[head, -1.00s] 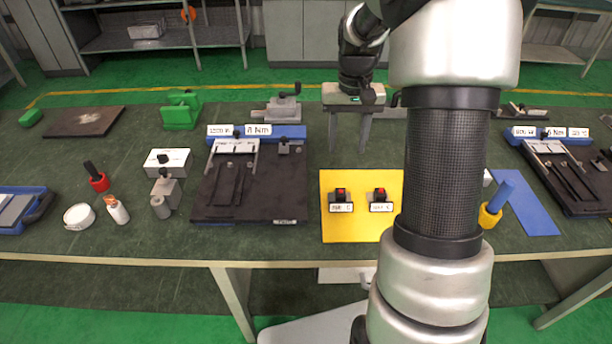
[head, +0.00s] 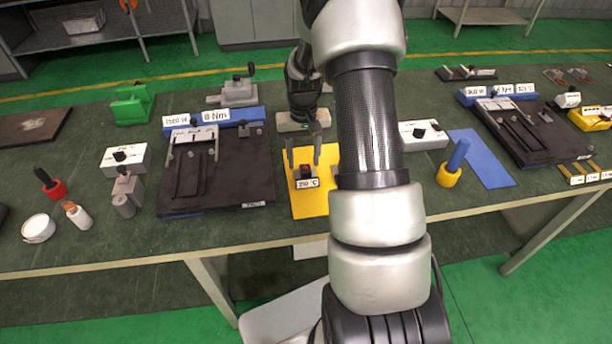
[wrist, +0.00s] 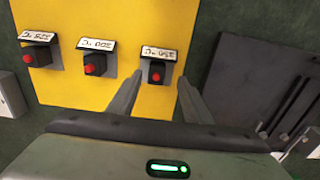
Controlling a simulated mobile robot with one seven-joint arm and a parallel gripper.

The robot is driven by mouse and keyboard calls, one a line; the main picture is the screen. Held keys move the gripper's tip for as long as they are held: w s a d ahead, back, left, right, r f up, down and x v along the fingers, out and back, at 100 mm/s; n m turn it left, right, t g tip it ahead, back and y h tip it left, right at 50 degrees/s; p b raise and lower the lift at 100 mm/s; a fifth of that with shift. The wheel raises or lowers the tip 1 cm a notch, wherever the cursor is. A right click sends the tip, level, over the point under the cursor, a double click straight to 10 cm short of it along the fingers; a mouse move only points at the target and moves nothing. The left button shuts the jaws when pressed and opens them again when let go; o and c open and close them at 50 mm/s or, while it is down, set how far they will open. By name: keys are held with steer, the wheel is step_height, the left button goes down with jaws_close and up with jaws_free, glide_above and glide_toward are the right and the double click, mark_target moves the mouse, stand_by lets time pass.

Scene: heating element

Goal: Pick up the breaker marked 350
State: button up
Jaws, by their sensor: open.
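The breaker marked 350 (head: 306,175) is a small dark block with a red button and a white label. It stands on the yellow board (head: 309,208). In the wrist view the same breaker (wrist: 157,72) shows at the right end of a row, its label upside down. My gripper (head: 303,158) points down over it, open, with one finger on each side. In the wrist view my gripper (wrist: 160,80) has the breaker between its fingertips; contact cannot be told. Two similar breakers, one in the middle (wrist: 95,62) and one at left (wrist: 38,54), are hidden behind my arm in the head view.
A black plate device with a blue back (head: 215,175) lies just left of the yellow board. Right of my arm are a white box (head: 422,135), a yellow-based blue cylinder (head: 453,165) and a blue mat (head: 482,160). The green tabletop in front of the board is clear.

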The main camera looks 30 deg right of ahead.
mark_target(306, 168)
steer(key=f, duration=0.5)
steer(key=shift+s+d, duration=0.15)
steer(key=shift+d, duration=0.1)
steer(key=shift+r, duration=0.1)
jaws_close()
